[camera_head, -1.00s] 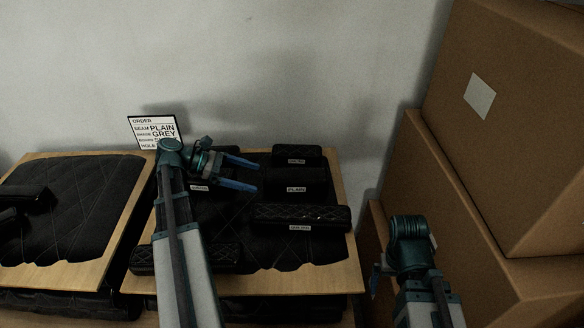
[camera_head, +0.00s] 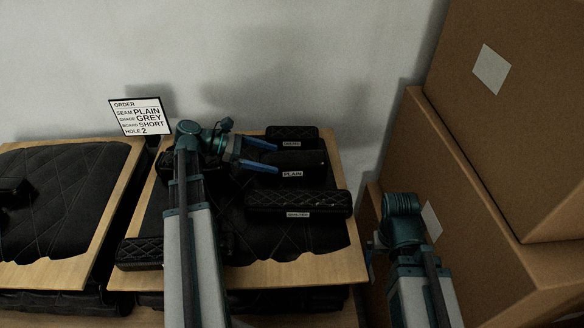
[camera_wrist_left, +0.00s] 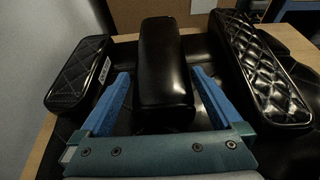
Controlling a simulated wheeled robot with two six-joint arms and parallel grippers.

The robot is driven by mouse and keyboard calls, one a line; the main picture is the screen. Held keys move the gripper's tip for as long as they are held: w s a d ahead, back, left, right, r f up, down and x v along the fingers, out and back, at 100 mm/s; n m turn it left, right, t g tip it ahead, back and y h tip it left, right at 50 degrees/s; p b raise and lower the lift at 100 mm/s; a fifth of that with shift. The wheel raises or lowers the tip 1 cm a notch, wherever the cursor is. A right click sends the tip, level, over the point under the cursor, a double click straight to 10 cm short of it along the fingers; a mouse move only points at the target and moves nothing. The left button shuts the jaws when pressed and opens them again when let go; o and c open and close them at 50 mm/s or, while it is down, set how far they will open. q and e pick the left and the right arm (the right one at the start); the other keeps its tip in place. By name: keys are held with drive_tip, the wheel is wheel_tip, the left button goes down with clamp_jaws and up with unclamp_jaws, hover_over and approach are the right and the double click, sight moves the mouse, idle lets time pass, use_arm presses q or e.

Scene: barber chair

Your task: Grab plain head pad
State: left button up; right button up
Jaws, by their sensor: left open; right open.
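The plain head pad (camera_head: 305,161) is a smooth black block with a PLAIN label, lying on the dark quilted pad on a wooden board. In the left wrist view it is the smooth pad (camera_wrist_left: 162,55) between the fingers. My left gripper (camera_head: 278,159) is open at the pad's left end. In the left wrist view its blue fingers (camera_wrist_left: 162,75) stand on either side of the pad's near end, with a gap on the right; contact on the left is unclear. My right gripper (camera_head: 370,258) is low at the right, mostly hidden by its own arm.
Quilted head pads lie behind (camera_head: 291,133) and in front (camera_head: 300,203) of the plain one, close to the left fingers. Another quilted pad (camera_head: 140,254) lies at the front left. An order card (camera_head: 141,116) reads PLAIN, GREY, SHORT, 2. Cardboard boxes (camera_head: 500,120) stand at the right.

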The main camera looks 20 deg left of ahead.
sight(286, 162)
use_arm(q)
drive_tip(key=shift+w+d+f, duration=0.1)
drive_tip(key=shift+d, duration=0.1)
drive_tip(key=b+x, duration=0.2)
drive_tip(key=x, duration=0.3)
drive_tip(key=shift+d, duration=0.1)
drive_tip(key=c, duration=1.3)
wheel_tip(286, 162, up, 10)
drive_tip(key=p, duration=1)
